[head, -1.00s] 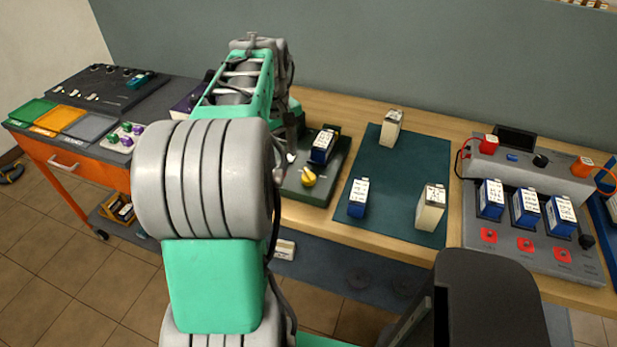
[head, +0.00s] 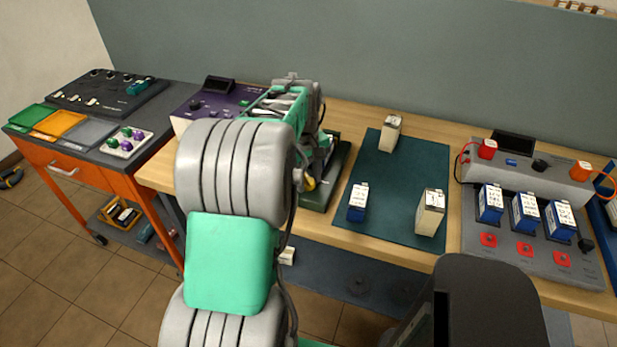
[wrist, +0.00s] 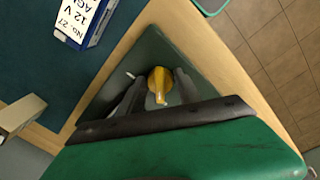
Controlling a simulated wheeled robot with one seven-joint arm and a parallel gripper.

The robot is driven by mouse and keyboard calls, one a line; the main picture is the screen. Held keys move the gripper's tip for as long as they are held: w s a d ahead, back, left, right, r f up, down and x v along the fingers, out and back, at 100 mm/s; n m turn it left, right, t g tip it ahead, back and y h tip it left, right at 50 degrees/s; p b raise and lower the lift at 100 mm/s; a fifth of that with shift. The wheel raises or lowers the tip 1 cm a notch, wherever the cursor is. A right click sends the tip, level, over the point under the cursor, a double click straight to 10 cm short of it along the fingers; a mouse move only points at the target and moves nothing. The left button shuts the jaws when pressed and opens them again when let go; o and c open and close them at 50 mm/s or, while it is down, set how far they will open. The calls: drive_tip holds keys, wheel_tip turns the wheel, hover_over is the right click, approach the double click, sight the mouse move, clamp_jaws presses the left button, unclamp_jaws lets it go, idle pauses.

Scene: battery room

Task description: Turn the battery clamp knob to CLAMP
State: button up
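The yellow clamp knob (wrist: 158,80) sits on the dark green clamp base (wrist: 160,50) in the wrist view, with a pale pointer mark on its lower side. My gripper (wrist: 158,90) is open, with one grey finger on each side of the knob and small gaps visible. I cannot tell how deep the fingers reach. In the head view the knob (head: 309,184) shows only partly behind my arm, and the base (head: 335,175) shows at its right. The battery in the clamp is mostly hidden. A small white mark lies left of the knob; no CLAMP lettering is readable.
A dark teal mat (head: 385,185) right of the clamp holds a blue battery (head: 358,202) and two cream ones. A grey charger station (head: 520,250) with blue batteries stands farther right. A purple device (head: 225,100) stands behind my arm. An orange cart (head: 75,165) is at left.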

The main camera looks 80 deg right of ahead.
clamp_jaws()
drive_tip(key=shift+m, duration=0.4)
drive_tip(key=m, duration=0.3)
drive_tip(key=shift+w+r+m, duration=0.1)
drive_tip(key=shift+m, duration=0.2)
drive_tip(key=m, duration=0.4)
drive_tip(key=shift+m, duration=0.3)
drive_tip(key=m+b, duration=0.1)
drive_tip(key=m, duration=0.3)
drive_tip(key=shift+w+d+y+b, duration=0.1)
drive_tip(key=shift+d+y+b, duration=0.05)
drive_tip(key=shift+y+b, duration=0.2)
drive_tip(key=shift+m+b, duration=0.85)
drive_tip(key=shift+m, duration=1.65)
